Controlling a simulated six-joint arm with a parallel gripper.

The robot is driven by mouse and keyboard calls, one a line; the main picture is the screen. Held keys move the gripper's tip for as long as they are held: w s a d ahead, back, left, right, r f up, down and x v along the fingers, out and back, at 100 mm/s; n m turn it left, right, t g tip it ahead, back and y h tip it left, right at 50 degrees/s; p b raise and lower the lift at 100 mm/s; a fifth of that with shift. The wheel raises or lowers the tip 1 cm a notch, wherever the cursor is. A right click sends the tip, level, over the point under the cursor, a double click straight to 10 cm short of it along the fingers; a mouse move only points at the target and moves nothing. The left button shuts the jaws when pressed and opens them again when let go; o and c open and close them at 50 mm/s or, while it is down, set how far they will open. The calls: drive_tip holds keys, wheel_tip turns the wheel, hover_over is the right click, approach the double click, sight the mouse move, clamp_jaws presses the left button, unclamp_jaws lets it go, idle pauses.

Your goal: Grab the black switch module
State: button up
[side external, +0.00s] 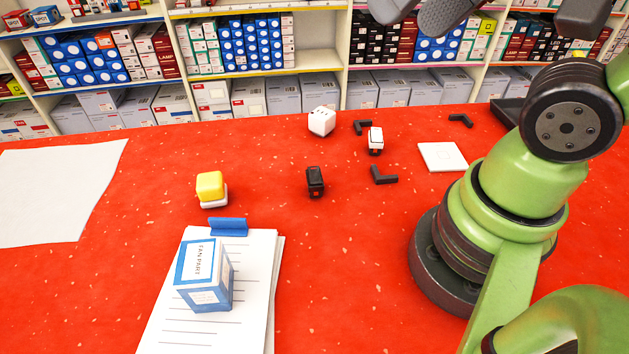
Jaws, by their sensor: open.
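The black switch module (315,182) stands on the red table, near the middle of the side external view. It is a small dark block with a small red mark low on its front face. Nothing touches it. My gripper (411,19) shows only in part at the top edge, as dark grey fingers spread apart with nothing between them. It is above and to the right of the black module in the picture, well apart from it. The rest of my gripper is cut off by the frame.
Around the module on the red table (110,290) are a white die (321,121), a white switch module (375,141), black brackets (384,175), a white tile (442,157) and a yellow-topped block (210,188). A blue-white box (205,276) stands on the clipboard (172,334) in front.

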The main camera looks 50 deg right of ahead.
drive_tip(key=w+f+n+g, duration=0.2)
drive_tip(key=w+n+g, duration=0.1)
drive_tip(key=w, duration=0.3)
drive_tip(key=n+g+h, duration=0.3)
drive_tip(key=n+g, duration=0.2)
drive_tip(key=n, duration=0.1)
hover_over(308, 178)
drive_tip(key=a, duration=0.2)
wheel_tip(308, 178, down, 10)
drive_tip(key=f+n, duration=0.1)
drive_tip(key=f, duration=0.3)
drive_tip(key=f+n+g+h, duration=0.1)
drive_tip(key=f, duration=0.4)
drive_tip(key=w+f+n+g+h, duration=0.1)
drive_tip(key=f, duration=0.3)
drive_tip(key=shift+f+n, duration=0.3)
drive_tip(key=shift+n, duration=0.1)
drive_tip(key=shift+d+x, duration=0.2)
drive_tip(key=shift+x, duration=1.15)
drive_tip(key=shift+d+x, duration=0.2)
drive_tip(key=shift+x, duration=1.15)
drive_tip(key=shift+w, duration=0.15)
drive_tip(key=c, duration=1)
drive_tip(key=shift+r, duration=0.15)
